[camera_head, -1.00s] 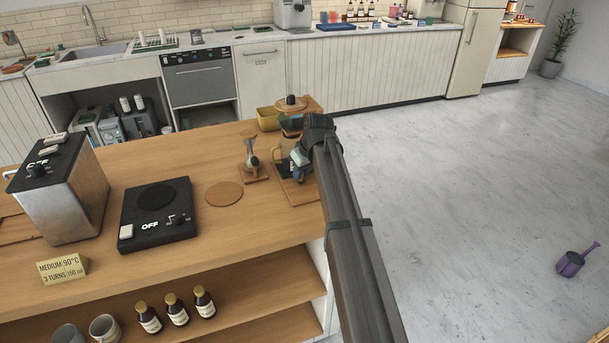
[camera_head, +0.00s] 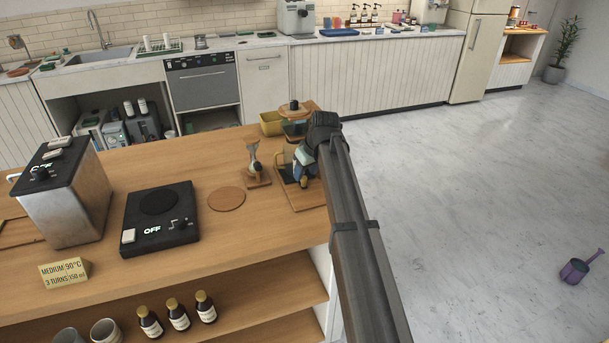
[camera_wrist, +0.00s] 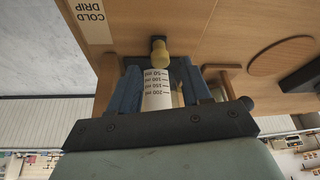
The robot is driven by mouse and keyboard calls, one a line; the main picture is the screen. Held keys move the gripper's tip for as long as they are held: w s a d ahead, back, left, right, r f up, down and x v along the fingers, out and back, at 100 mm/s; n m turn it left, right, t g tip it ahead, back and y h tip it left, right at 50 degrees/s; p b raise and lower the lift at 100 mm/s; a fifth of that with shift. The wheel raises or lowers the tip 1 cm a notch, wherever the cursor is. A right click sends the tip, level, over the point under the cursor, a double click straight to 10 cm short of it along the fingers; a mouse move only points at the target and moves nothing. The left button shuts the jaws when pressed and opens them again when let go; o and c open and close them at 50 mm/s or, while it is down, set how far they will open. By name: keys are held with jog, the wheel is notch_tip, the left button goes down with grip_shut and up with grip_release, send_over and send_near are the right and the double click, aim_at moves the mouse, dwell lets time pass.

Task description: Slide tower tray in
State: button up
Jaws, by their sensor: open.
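The cold drip tower (camera_head: 294,122) stands at the right end of the wooden counter, partly hidden behind my arm. Its wooden tray or base (camera_head: 308,200) lies flat at the foot of the tower, and how far the tray is out is hard to tell. My gripper (camera_head: 302,168) is low at the front of the tower, pointing down beside the yellowish vessel. In the wrist view, the open blue-grey fingers (camera_wrist: 160,78) stand either side of a white millilitre scale (camera_wrist: 157,92). A yellowish round knob (camera_wrist: 160,52) shows just beyond the fingertips. Contact cannot be told.
A small wooden stand (camera_head: 256,166) is close left of the tower. A round cork mat (camera_head: 226,198) and a black hot plate (camera_head: 160,220) marked OFF are further left. A yellow bin (camera_head: 270,123) is behind.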

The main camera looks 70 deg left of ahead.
jog(key=v, duration=1.1)
